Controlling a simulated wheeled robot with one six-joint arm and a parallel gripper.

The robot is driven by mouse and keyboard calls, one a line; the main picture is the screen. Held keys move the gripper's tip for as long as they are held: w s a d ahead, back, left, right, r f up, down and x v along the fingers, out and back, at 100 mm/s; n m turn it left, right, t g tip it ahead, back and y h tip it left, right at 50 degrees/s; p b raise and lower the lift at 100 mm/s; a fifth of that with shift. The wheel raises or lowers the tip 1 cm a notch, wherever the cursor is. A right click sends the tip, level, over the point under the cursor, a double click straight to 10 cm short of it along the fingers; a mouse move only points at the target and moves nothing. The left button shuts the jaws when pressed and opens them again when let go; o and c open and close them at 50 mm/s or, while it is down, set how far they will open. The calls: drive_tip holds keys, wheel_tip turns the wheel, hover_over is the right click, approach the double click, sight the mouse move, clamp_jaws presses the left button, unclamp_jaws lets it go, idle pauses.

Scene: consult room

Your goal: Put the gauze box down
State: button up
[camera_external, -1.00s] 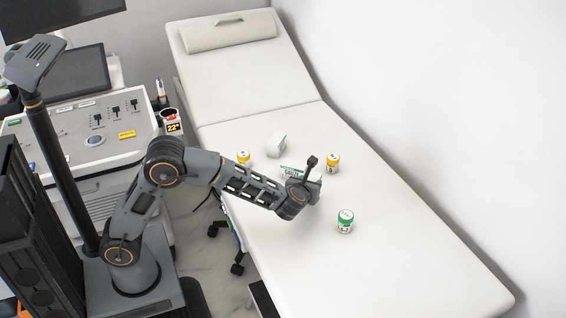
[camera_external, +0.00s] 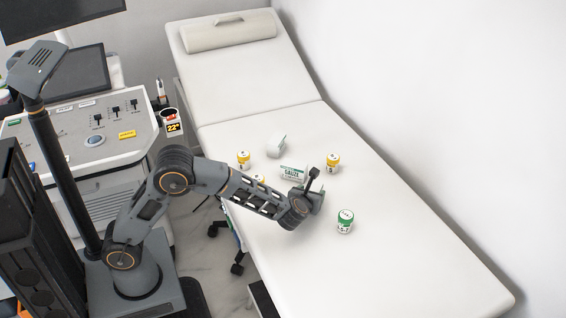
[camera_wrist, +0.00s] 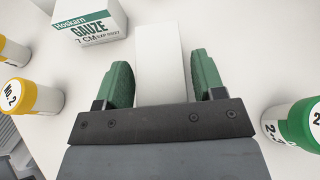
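My gripper (camera_wrist: 163,88) is over the bed, its green pads on both sides of a plain white box-like object (camera_wrist: 161,62). The pads appear to touch its sides; no print shows on it. In the external view my gripper (camera_external: 312,197) hides most of what is between the fingers. A white and green box printed GAUZE (camera_wrist: 90,22) lies on the bed, apart from my fingers, at the upper left of the wrist view. The same box (camera_external: 292,173) shows just left of and beyond my gripper in the external view. I cannot tell whether the held object is also gauze.
The white bed (camera_external: 410,250) has free room at front right. A green-lidded jar (camera_external: 345,222) stands right of my gripper. Yellow-lidded jars stand at left (camera_external: 243,159), behind my forearm (camera_external: 259,180) and beyond at right (camera_external: 333,163). Another white object (camera_external: 276,146) lies farther back.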

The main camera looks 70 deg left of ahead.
drive_tip(key=shift+o, duration=0.8)
drive_tip(key=shift+r, duration=0.3)
drive_tip(key=p+v, duration=0.2)
drive_tip(key=v, duration=0.8)
drive_tip(key=s+a+r+n+g+h, duration=0.1)
drive_tip(key=s+a+n+g, duration=0.25)
drive_tip(key=s+n, duration=0.25)
drive_tip(key=s+a+n+g+h, duration=0.1)
drive_tip(key=s+a+n+g, duration=0.1)
drive_tip(key=s+a+n, duration=0.4)
drive_tip(key=s+d+n+g+h, duration=0.1)
drive_tip(key=s+n+h, duration=0.6)
drive_tip(key=s+n, duration=0.7)
drive_tip(key=shift+s+d+f+n+h, duration=0.25)
drive_tip(key=shift+d+f+n+h, duration=0.2)
drive_tip(key=shift+d, duration=0.2)
